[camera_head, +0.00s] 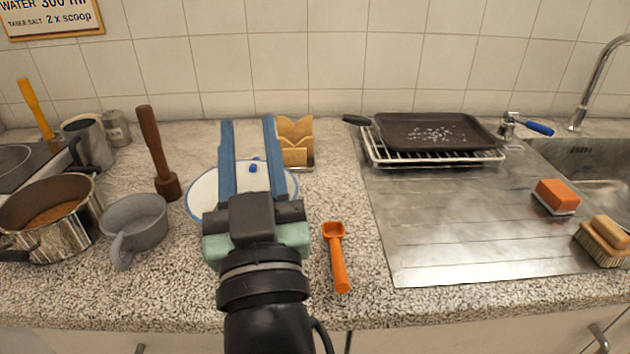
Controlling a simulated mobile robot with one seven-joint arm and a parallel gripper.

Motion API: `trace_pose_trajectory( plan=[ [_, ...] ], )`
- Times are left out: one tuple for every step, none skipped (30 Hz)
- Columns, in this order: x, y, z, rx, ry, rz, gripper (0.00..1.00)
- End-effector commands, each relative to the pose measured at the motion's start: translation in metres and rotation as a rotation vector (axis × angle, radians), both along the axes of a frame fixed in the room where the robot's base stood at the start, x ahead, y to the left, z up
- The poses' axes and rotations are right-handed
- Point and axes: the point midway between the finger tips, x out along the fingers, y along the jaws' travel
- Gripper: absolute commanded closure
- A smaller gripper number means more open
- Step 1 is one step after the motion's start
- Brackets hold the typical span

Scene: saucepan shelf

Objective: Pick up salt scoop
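The orange scoop (336,256) lies on the speckled counter, its square bowl toward the wall and its handle toward the counter's front edge. I take it for the salt scoop. My gripper (249,122) reaches in from the front, left of the scoop. Its two long blue fingers are apart and point toward the wall, above a white plate with a blue rim (201,196). A small blue object (253,168) shows between the fingers; I cannot tell what it is. The gripper does not touch the scoop.
Left are a steel pot (70,228), a grey cup (137,222), a wooden masher (156,150) and a metal jug (90,142). A wooden holder (296,140) stands behind. Right are a metal drainboard (440,230), a dark pan (430,131), a sponge (556,195) and a brush (604,242).

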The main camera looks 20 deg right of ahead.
Motion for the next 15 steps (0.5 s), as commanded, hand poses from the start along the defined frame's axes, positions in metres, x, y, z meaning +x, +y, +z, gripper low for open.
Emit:
trace_pose_trajectory(
  plan=[
    [0.004,-0.007,0.005,0.000,0.062,-0.016,0.63],
    [0.005,-0.010,0.000,-0.001,0.091,-0.025,0.63],
    [0.006,-0.015,-0.008,-0.001,0.133,-0.036,0.63],
    [0.006,-0.019,-0.014,-0.002,0.162,-0.045,0.63],
    [0.005,-0.022,-0.020,-0.003,0.191,-0.054,0.63],
    [0.003,-0.027,-0.029,-0.003,0.233,-0.064,0.63],
    [0.001,-0.030,-0.035,-0.004,0.263,-0.072,0.63],
    [-0.001,-0.033,-0.041,-0.005,0.293,-0.080,0.63],
    [-0.006,-0.037,-0.049,-0.005,0.333,-0.090,0.63],
    [-0.010,-0.040,-0.055,-0.005,0.364,-0.097,0.63],
    [-0.015,-0.043,-0.061,-0.006,0.393,-0.104,0.63],
    [-0.022,-0.046,-0.069,-0.006,0.434,-0.113,0.63],
    [-0.028,-0.048,-0.076,-0.007,0.464,-0.120,0.63],
    [-0.035,-0.051,-0.081,-0.007,0.493,-0.126,0.63],
    [-0.045,-0.054,-0.089,-0.007,0.533,-0.136,0.63]
  ],
)
